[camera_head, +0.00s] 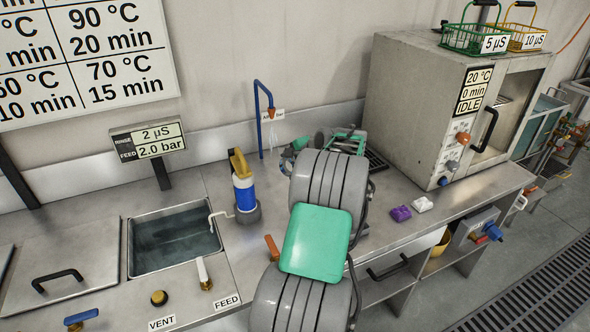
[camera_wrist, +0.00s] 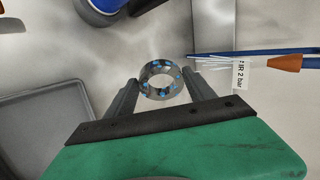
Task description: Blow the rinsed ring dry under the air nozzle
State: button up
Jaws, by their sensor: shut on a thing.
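My gripper (camera_wrist: 162,84) is shut on a metal ring (camera_wrist: 160,94) in the wrist view, one finger on each side. Blue drops dot the ring's wall. The air nozzle (camera_wrist: 285,54) is a blue pipe with an orange lever and an "AIR 2 bar" tag (camera_wrist: 240,74); its tip is right of the ring, apart from it. Pale streaks come from the tip. In the head view the nozzle (camera_head: 264,92) stands at the back of the bench, with pale streaks below its outlet.
A water-filled sink (camera_head: 172,238) is at left, beside a blue-and-yellow bottle (camera_head: 244,190). A grey oven-like cabinet (camera_head: 415,105) reading IDLE stands at right. Purple (camera_head: 400,213) and white (camera_head: 422,204) pieces lie on the bench. A grey tray (camera_wrist: 40,125) shows in the wrist view.

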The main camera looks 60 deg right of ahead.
jog(key=w+d+f+p, duration=0.1)
jog(key=w+d+p, duration=0.2)
jog(key=w+d, duration=0.2)
jog(key=w, duration=0.3)
jog(key=shift+w+d, duration=0.15)
jog(key=shift+w, duration=0.2)
jog(key=shift+s+f, duration=0.1)
jog(key=shift+f, duration=0.05)
dwell(4.4)
jog(key=s+a, duration=0.6)
jog(key=s, duration=0.4)
jog(key=shift+b, duration=0.4)
jog(key=shift+a, duration=0.15)
